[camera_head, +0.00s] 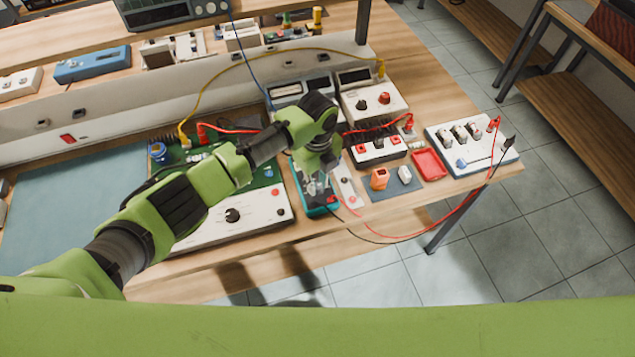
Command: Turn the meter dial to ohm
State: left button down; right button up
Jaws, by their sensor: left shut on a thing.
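The meter (327,209) is a teal-edged handheld unit lying on the workbench near its front edge. My left gripper (316,182) points down over it from my green arm and is shut on its dial. The arm and gripper cover most of the meter's face, so the dial's markings and its pointer setting cannot be read. A red lead and a black lead run from near the meter to the right. My right gripper does not show.
A white panel with a black knob (233,215) lies left of the meter. A narrow white strip (347,188), an orange part (379,178) and a red tray (429,164) are to its right. A yellow cable arches behind. The blue-grey mat (70,215) is clear.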

aim_at(318, 186)
pick_arm(q)
jog(key=shift+m, duration=0.8)
jog(key=c, duration=1.9)
grip_release()
jog(key=shift+r, duration=0.15)
notch_tip(318, 186, up, 12)
jog(key=shift+f, duration=0.1)
